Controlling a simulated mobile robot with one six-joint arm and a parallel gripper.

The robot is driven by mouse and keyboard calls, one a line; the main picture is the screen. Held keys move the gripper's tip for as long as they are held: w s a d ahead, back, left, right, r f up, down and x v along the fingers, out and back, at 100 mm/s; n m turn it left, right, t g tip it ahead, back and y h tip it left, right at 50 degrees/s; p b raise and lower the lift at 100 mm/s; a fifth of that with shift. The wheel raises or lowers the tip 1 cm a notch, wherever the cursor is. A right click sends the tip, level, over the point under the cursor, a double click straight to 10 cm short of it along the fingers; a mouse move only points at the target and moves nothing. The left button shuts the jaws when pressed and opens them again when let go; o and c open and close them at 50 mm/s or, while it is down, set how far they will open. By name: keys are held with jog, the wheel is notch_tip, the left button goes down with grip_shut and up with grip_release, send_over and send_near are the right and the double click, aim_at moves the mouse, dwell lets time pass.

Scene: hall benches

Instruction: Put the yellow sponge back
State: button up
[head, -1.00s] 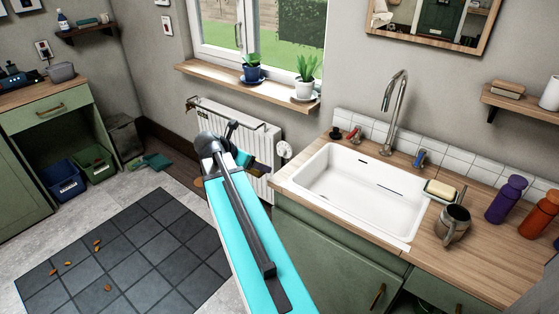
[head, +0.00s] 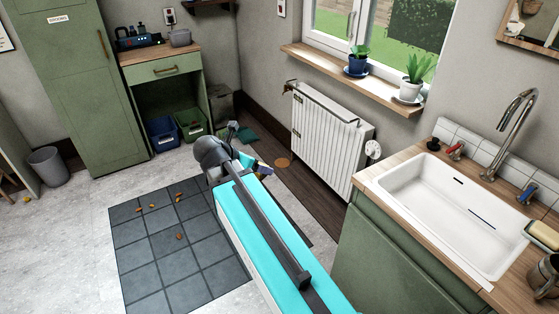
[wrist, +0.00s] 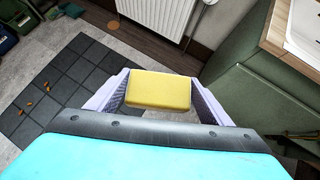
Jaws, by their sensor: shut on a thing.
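The yellow sponge (wrist: 159,90) is in the wrist view, held between the two pale fingers of my gripper (wrist: 160,95). The gripper is shut on it, above the floor. In the head view, my gripper (head: 256,164) is at the far end of my turquoise arm, mostly hidden behind the wrist, and the sponge hardly shows. The white sink (head: 455,210) is at the right. A pale block on a dish (head: 541,236) sits beside the sink, cut by the right edge.
A green cabinet door (head: 395,255) fronts the sink counter. A white radiator (head: 325,135) stands under the window sill (head: 350,80). Dark floor tiles (head: 180,240) carry several brown bits. Blue (head: 163,131) and green (head: 193,124) bins stand under the drawer unit. A grey bin (head: 48,166) is at left.

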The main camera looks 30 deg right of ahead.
jog(key=a+n+t+y, duration=0.1)
jog(key=a+n, duration=0.1)
jog(key=a, duration=1)
jog(key=shift+f, duration=0.15)
